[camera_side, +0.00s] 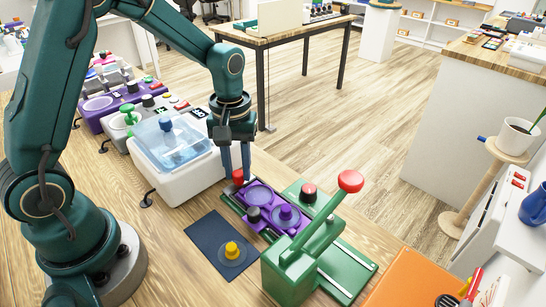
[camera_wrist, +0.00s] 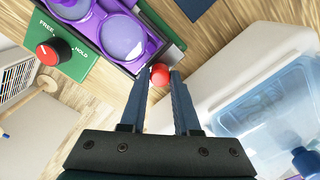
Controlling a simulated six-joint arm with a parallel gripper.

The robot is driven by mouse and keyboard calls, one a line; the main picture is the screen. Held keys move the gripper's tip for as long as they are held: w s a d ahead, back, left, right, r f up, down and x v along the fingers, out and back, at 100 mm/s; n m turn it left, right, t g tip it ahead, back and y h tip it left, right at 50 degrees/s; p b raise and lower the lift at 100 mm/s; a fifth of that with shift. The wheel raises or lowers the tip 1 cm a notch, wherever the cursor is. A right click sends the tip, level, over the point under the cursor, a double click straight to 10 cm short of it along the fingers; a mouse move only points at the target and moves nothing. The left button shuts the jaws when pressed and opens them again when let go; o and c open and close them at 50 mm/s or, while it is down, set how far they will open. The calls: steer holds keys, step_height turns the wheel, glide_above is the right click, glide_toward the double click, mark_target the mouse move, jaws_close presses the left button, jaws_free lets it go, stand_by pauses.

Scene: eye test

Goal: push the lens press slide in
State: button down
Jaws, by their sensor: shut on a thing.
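The lens press (camera_side: 290,270) is green, with a raised lever ending in a red ball (camera_side: 350,181). Its purple slide (camera_side: 258,196) has round lens cups and extends out of the press toward my gripper. The slide also shows in the wrist view (camera_wrist: 97,10). A red knob (camera_wrist: 160,75) is at the slide's outer end. My gripper (camera_side: 241,177) points down there, its fingers shut on this knob; the fingertips show on either side of it in the wrist view (camera_wrist: 160,78). In the side view the fingers partly hide the knob.
A red dial (camera_wrist: 52,51) marked FREE and HOLD sits on a green plate beside the slide. A white box with a clear blue lid (camera_side: 172,145) stands close by my gripper. A dark mat (camera_side: 205,238) with a yellow-knobbed disc (camera_side: 231,251) lies in front of the slide.

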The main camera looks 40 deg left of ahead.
mark_target(270, 203)
steer(key=d, duration=0.9)
steer(key=shift+d, duration=0.1)
steer(key=c, duration=0.6)
jaws_free()
steer(key=shift+c, duration=0.2)
step_height(270, 203, up, 5)
steer(key=shift+r, duration=0.1)
